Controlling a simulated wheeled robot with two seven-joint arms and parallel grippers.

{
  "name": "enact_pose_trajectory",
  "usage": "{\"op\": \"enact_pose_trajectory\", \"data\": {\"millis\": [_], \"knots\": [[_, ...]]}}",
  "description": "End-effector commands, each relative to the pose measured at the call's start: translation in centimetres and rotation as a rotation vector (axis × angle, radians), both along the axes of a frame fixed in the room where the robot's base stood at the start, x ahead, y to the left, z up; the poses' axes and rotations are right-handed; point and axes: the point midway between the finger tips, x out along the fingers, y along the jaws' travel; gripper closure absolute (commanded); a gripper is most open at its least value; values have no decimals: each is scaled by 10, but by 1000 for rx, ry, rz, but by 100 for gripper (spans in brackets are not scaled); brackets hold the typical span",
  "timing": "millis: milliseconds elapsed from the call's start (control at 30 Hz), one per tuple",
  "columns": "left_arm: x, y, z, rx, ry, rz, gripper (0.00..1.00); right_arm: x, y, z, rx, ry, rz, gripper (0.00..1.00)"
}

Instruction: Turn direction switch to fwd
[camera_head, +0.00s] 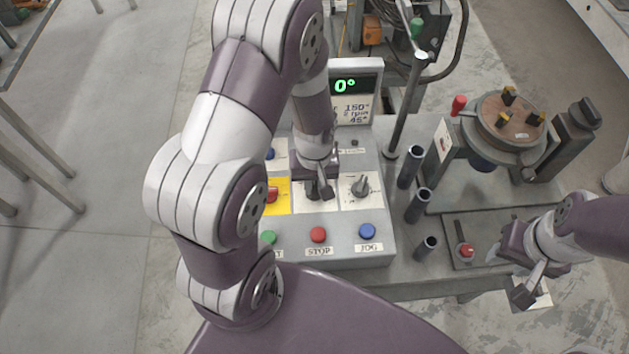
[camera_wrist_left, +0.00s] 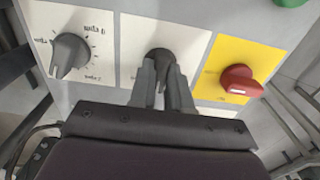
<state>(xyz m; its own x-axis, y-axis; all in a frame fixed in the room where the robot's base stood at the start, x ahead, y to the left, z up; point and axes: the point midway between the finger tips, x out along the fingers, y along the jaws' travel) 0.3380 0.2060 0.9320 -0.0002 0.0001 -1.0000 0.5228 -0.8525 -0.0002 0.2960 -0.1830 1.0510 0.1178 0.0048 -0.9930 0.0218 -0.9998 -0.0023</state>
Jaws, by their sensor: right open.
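A dark rotary switch (camera_wrist_left: 161,57) sits on the middle white plate of the control panel (camera_head: 345,245); I take it as the direction switch. My left gripper (camera_head: 318,192) is over it in the head view and hides most of it and its labels. In the left wrist view, the two fingertips of my left gripper (camera_wrist_left: 162,80) are on either side of the switch knob, close to it. I cannot tell whether they touch it. My right gripper (camera_head: 530,280) is open and empty at the right, away from the panel.
A grey dial (camera_head: 361,186) and a red switch on a yellow plate (camera_head: 273,193) flank the middle plate. Green (camera_head: 268,238), red STOP (camera_head: 318,234) and blue JOG (camera_head: 367,231) buttons line the front. The display (camera_head: 345,85) reads 0°. A post (camera_head: 405,110) stands right.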

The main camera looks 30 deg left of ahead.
Motion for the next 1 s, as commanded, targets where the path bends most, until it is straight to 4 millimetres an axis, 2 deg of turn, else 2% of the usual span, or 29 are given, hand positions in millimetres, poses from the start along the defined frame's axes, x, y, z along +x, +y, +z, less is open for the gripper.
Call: {"op": "enact_pose_trajectory", "data": {"millis": [467,1000], "knots": [[0,0,1,0,0,-59,100,0,0,4,0,0,0,57],[1,0,3,0,-1,-480,100,0,0,21,0,0,0,57]]}}
